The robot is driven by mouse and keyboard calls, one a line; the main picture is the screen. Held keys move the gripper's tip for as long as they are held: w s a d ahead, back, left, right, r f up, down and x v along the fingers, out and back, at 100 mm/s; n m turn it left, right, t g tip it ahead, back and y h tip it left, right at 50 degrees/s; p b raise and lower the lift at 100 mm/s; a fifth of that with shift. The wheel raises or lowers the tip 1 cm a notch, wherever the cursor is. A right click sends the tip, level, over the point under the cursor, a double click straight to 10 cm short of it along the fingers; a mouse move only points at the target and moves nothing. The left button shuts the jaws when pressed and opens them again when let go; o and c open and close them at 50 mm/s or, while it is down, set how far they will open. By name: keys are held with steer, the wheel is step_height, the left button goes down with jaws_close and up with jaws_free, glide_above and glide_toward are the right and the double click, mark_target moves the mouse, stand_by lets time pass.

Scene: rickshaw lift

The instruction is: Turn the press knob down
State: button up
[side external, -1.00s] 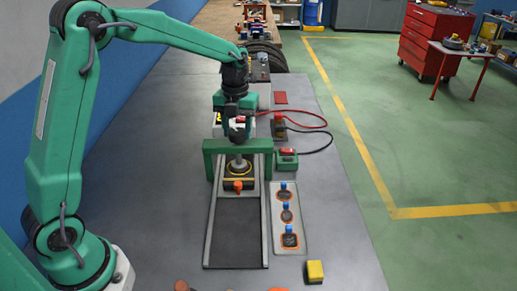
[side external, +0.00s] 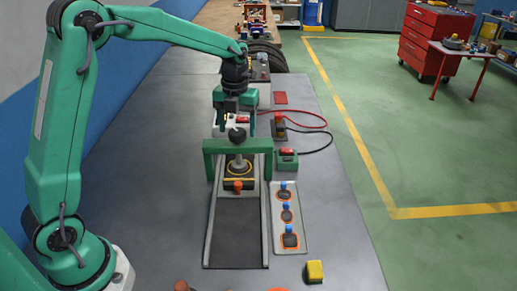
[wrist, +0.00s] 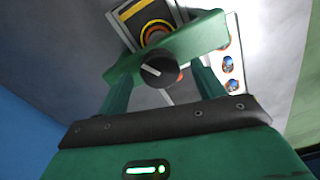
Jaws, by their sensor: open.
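The press is a green frame (side external: 212,147) standing across a dark rail track. Its black round knob (side external: 238,135) sits on top, above the crossbar, and shows in the wrist view (wrist: 158,70) with a white pointer line on it. My gripper (side external: 237,123) is open and points down at the knob, one finger on each side of it in the picture. In the wrist view the knob appears between the fingertips. I cannot tell whether a finger touches it. Below the crossbar a yellow-ringed pad (side external: 238,168) sits on the track.
A panel with blue-topped knobs (side external: 286,215) lies right of the track. A green box with a red switch (side external: 287,159) and red and black cables are near the press on the right. A yellow block (side external: 314,271) is near the front. The table left of the track is clear.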

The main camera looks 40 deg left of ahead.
mark_target(237, 131)
steer(key=shift+r, duration=3.4)
steer(key=shift+s, duration=0.1)
steer(key=shift+s+d+r+n, duration=0.1)
steer(key=shift+s+r+n, duration=0.3)
steer(key=shift+n, duration=0.2)
steer(key=s+d+n+t, duration=0.3)
steer(key=s+n+t, duration=0.2)
steer(key=s+n, duration=1.9)
steer(key=r+n, duration=0.1)
steer(key=n, duration=0.4)
steer(key=shift+d+t, duration=0.15)
steer(key=shift+t, duration=0.15)
